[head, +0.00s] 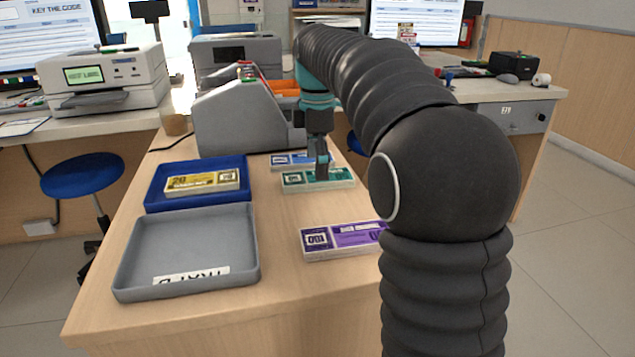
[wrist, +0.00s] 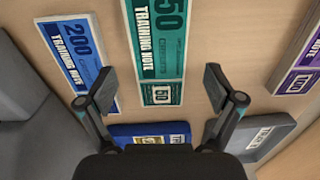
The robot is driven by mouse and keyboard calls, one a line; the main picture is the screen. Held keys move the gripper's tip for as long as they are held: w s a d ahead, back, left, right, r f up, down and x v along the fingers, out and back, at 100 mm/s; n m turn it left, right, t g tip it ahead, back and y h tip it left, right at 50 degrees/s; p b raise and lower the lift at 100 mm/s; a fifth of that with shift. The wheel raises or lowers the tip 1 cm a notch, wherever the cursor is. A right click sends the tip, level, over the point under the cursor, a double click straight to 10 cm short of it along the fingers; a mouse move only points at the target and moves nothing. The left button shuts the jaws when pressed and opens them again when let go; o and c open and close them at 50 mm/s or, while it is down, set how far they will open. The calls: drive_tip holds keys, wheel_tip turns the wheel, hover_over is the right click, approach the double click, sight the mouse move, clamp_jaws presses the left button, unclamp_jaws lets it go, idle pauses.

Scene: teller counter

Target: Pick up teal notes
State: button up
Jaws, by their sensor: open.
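The teal notes (head: 331,180) lie as a banded bundle on the wooden counter, in the middle of the head view. In the wrist view the teal notes (wrist: 160,45) lie lengthwise at the top centre, marked 50 and TRAINING NOTE. My gripper (head: 322,172) is above the teal notes in the head view and hides part of them. In the wrist view my gripper (wrist: 162,92) has its two fingers spread wide, one on each side of the bundle's near end, with nothing between them held.
Blue notes (wrist: 75,55) lie close left of the teal bundle in the wrist view. Purple notes (head: 340,238) lie nearer the counter's front. A blue tray (head: 156,205) holds yellow notes (head: 201,183). A grey tray (head: 190,243) is empty. A grey machine (head: 235,120) stands behind.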

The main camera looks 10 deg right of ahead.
drive_tip(key=shift+f, duration=1.2)
drive_tip(key=c, duration=1.3)
drive_tip(key=shift+r, duration=0.1)
